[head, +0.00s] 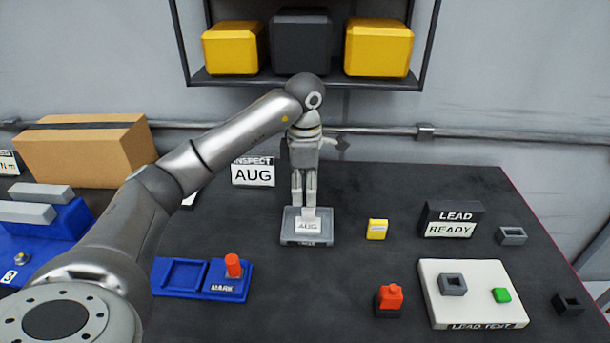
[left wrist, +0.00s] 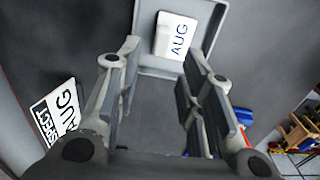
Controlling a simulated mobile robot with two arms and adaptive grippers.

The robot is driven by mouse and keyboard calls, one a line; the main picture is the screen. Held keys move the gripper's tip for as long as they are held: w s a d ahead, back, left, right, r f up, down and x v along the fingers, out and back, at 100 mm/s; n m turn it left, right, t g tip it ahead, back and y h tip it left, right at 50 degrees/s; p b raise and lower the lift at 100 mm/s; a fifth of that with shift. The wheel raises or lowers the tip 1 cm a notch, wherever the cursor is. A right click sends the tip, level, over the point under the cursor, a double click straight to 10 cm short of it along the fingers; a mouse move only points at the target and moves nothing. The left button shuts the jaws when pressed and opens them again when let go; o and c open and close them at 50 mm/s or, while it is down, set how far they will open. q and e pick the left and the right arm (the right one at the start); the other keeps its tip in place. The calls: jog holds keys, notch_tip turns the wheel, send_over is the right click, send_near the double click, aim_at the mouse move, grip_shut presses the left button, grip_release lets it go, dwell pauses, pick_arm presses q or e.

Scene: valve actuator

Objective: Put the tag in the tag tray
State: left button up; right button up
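The white tag (head: 308,226) marked AUG rests in a small grey tray (head: 290,239) in the middle of the table. My left gripper (head: 304,202) points down just above the tray. In the left wrist view my left gripper (left wrist: 162,46) has its fingers apart with nothing between the pads. There the tag (left wrist: 176,38) lies beyond the fingertips, in the grey tray (left wrist: 150,68), apart from the fingers. The small print on the tray's front is too small to read surely. My right gripper is not in view.
An INSPECT AUG sign (head: 253,173) stands behind left. A blue MARK holder (head: 200,278) with a red-topped stamp (head: 233,266) is front left. A yellow block (head: 377,229), LEAD READY sign (head: 452,220) and white LEAD TEST board (head: 473,310) are on the right.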

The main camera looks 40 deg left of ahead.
aim_at(305, 209)
pick_arm(q)
jog(key=shift+r, duration=2.9)
